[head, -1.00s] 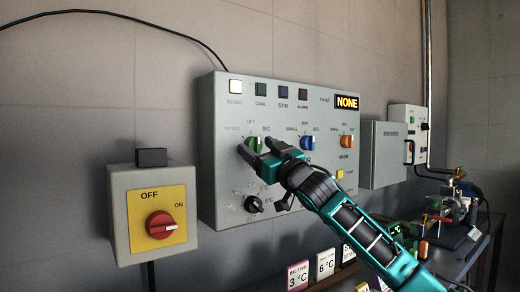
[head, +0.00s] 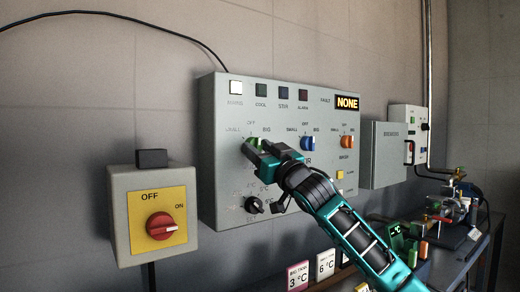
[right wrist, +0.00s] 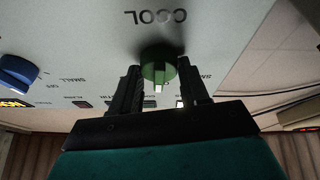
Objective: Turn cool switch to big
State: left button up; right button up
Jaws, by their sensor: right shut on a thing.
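The cool switch is a green knob (head: 253,143) at the left of the grey control panel's row of knobs. Its OFF label is above it, with BIG at its right. My right gripper (head: 252,150) reaches it from the lower right and partly hides it. In the right wrist view, which is upside down, the green knob (right wrist: 158,72) sits between the two dark fingers (right wrist: 160,85), shut on it, under the COOL label. Its white mark points down in that picture, towards the OFF side. My left gripper is out of view.
A blue knob (head: 308,143) and an orange knob (head: 347,142) are to the right, and a black knob (head: 254,205) is below. A red switch on a yellow plate (head: 160,225) stands at left. A cluttered bench is at lower right.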

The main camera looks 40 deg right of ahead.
jog(key=m+h, duration=0.1)
jog(key=m+p, duration=0.1)
jog(key=m, duration=0.1)
jog(key=shift+a+r+m+g+h, duration=0.1)
jog(key=shift+r+m+g+h, duration=0.1)
jog(key=shift+m+g+h, duration=0.15)
jog(key=shift+m+h+p, duration=0.25)
jog(key=shift+m+p, duration=0.3)
jog(key=shift+p, duration=0.1)
jog(key=m+g+h+p, duration=0.1)
jog(key=m+p, duration=0.1)
jog(key=m, duration=0.1)
jog(key=m+h+p, duration=0.1)
jog(key=m+p, duration=0.2)
jog(key=shift+a+r+g, duration=0.1)
jog(key=shift+g, duration=0.25)
jog(key=shift+m+h+p, duration=0.4)
jog(key=shift+m+p, duration=0.1)
jog(key=shift+m+g, duration=0.3)
jog(key=o, duration=1.1)
jog(key=shift+c, duration=0.2)
